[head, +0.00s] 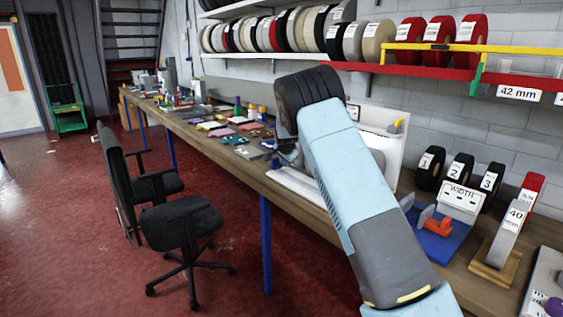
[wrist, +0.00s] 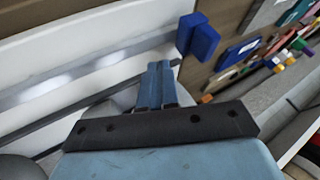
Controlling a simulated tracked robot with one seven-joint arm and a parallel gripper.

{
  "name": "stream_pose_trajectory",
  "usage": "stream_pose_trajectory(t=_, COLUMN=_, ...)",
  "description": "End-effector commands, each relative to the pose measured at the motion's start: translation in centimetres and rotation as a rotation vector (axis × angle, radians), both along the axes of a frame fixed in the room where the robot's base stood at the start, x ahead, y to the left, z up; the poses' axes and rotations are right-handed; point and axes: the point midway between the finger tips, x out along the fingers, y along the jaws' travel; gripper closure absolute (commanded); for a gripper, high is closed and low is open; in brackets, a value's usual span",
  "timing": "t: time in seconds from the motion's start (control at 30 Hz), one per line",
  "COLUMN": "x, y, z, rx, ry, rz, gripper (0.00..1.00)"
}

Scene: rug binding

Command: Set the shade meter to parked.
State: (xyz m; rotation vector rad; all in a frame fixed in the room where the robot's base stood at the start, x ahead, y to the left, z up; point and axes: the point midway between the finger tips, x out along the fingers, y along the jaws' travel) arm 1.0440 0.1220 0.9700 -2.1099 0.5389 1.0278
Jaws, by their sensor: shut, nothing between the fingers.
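A white device with an upright panel (head: 380,132) stands on the bench, partly hidden behind my arm. It may be the shade meter, but I see no label that confirms this. In the wrist view, a pale grey rail (wrist: 85,75) crosses a white surface, and a blue block (wrist: 199,38) sits near the rail's right end. My gripper (wrist: 160,66) is shut and empty, with its blue fingers together, just left of and below the blue block. Contact cannot be told. In the head view my arm mostly hides the gripper.
The wooden bench (head: 222,158) holds colored samples and small items on the left. On the right are numbered black rolls (head: 459,167), a WIDTH box (head: 461,198) and a 40 roll stand (head: 508,235). Shelves of rolls hang above. A chair (head: 182,222) stands in front.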

Motion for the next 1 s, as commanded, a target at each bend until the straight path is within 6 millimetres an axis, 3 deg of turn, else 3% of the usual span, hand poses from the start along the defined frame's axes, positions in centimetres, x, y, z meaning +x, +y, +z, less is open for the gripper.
stream_pose_trajectory(t=0.03, x=-0.6, y=0.5, z=1.2, rx=0.002, ry=-0.005, rz=0.005, gripper=1.0)
stream_pose_trajectory(t=0.2, x=-2.4, y=0.2, z=3.7, rx=0.001, ry=-0.004, rz=0.0, gripper=1.0)
stream_pose_trajectory(t=0.5, x=-4.9, y=0.1, z=7.1, rx=0.0, ry=-0.004, rz=-0.002, gripper=1.0)
stream_pose_trajectory(t=1.0, x=-5.5, y=0.2, z=7.8, rx=0.0, ry=-0.002, rz=-0.004, gripper=1.0)
